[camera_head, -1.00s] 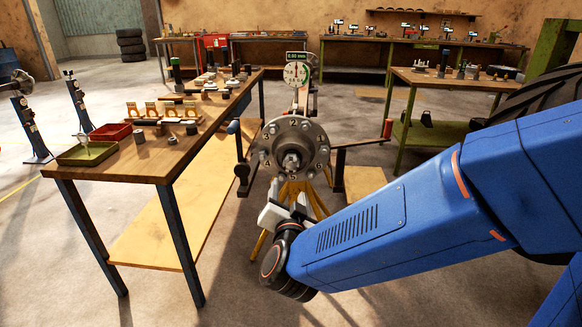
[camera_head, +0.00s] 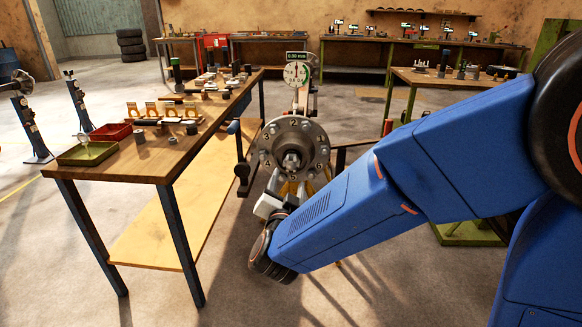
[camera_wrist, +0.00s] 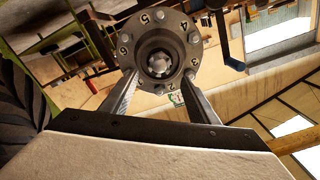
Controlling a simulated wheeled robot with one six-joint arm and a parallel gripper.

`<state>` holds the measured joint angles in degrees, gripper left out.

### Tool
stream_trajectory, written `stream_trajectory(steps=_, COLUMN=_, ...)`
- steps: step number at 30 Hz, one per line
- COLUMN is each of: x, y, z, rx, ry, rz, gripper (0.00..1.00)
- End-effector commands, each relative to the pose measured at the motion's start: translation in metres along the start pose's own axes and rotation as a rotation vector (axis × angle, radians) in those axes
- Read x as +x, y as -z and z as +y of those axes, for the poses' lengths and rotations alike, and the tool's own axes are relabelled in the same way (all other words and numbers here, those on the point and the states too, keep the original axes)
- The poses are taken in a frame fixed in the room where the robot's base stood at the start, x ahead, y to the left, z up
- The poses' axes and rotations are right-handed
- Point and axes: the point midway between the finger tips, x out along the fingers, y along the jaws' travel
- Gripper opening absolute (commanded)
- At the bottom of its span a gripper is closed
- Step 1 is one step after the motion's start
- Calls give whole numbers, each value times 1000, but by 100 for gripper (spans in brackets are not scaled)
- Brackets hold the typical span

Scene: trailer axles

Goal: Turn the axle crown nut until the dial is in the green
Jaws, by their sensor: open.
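The axle hub (camera_head: 294,146) is a grey round flange with numbered studs, facing me at the middle of the head view. The crown nut (camera_head: 291,161) sits at its centre; in the wrist view the nut (camera_wrist: 159,63) shows above and between my fingers. The dial (camera_head: 297,74) stands above the hub under a small green-lit readout; its exact needle position is too small to tell. My gripper (camera_wrist: 160,88) is open and empty, its two fingers spread to either side below the nut and apart from it. In the head view my arm partly hides the gripper.
A wooden workbench (camera_head: 120,170) with a red tray (camera_head: 111,132), a green tray (camera_head: 87,153) and several small parts stands left of the hub. A crank with a blue handle (camera_head: 233,127) juts between bench and hub. A large tyre shows in the wrist view (camera_wrist: 20,120).

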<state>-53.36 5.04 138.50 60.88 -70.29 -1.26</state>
Motion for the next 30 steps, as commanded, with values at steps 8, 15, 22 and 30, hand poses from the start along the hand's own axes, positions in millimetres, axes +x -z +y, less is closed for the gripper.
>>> stream_trajectory(steps=8, x=46, y=0, z=2, rx=-2, ry=-3, rz=0, gripper=55)
stream_trajectory(steps=15, x=81, y=0, z=1, rx=-1, ry=-2, rz=0, gripper=55)
stream_trajectory(steps=22, x=97, y=0, z=0, rx=0, ry=0, rz=-1, gripper=55)
stream_trajectory(steps=30, x=98, y=0, z=0, rx=-1, ry=0, rz=-1, gripper=55)
